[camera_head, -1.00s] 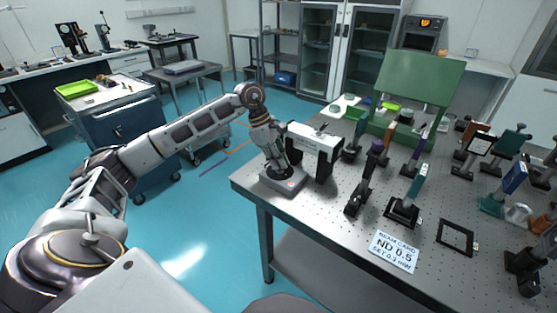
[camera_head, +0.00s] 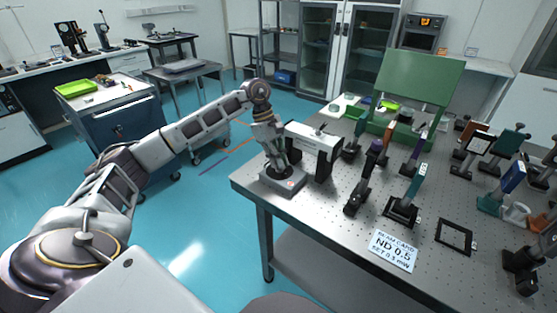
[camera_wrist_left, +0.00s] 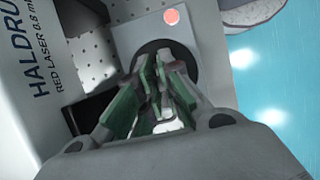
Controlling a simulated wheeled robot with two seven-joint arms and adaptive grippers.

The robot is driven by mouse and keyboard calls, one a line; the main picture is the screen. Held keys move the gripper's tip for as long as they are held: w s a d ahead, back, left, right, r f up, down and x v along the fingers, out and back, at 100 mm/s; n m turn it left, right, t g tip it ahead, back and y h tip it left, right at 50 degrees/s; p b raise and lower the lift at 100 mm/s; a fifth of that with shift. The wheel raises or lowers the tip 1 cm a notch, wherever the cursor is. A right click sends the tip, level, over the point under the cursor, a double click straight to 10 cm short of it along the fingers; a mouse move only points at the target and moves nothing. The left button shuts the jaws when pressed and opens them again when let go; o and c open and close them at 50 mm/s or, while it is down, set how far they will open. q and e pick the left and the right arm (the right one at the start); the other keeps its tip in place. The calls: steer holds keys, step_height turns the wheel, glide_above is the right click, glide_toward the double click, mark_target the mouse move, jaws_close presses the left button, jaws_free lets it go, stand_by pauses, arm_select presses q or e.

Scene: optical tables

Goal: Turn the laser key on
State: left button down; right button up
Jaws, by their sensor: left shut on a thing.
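The laser (camera_head: 316,134) is a white housing on black supports at the table's left end. Its side, lettered "RED LASER", shows in the left wrist view (camera_wrist_left: 38,110). Beside it stands a small grey key box (camera_head: 283,184) with a red round spot (camera_wrist_left: 171,16) on top and a dark round key switch (camera_wrist_left: 146,49). My left gripper (camera_head: 280,169) points down onto this box. In the wrist view its green-padded fingers (camera_wrist_left: 160,92) are closed together over the switch, shut on the laser key. The key is mostly hidden between them, so its angle cannot be told. My right gripper is out of view.
Several optic mounts (camera_head: 358,190) stand right of the laser on the perforated table (camera_head: 335,222). A beam card (camera_head: 393,251) lies near the front edge. A green panel (camera_head: 420,85) stands behind. Open blue floor lies left of the table.

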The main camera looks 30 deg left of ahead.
arm_select(q)
steer(key=c, duration=1.7)
jaws_free()
steer(key=shift+o, duration=0.5)
steer(key=shift+v, duration=0.8)
steer(key=v, duration=1)
steer(key=shift+r, duration=0.2)
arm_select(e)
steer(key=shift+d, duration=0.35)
arm_select(q)
steer(key=shift+r, duration=0.1)
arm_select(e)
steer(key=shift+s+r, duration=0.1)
arm_select(q)
step_height(320, 180, up, 22)
steer(key=p, duration=2.1)
steer(key=shift+f+p, duration=0.25)
steer(key=shift+p, duration=0.1)
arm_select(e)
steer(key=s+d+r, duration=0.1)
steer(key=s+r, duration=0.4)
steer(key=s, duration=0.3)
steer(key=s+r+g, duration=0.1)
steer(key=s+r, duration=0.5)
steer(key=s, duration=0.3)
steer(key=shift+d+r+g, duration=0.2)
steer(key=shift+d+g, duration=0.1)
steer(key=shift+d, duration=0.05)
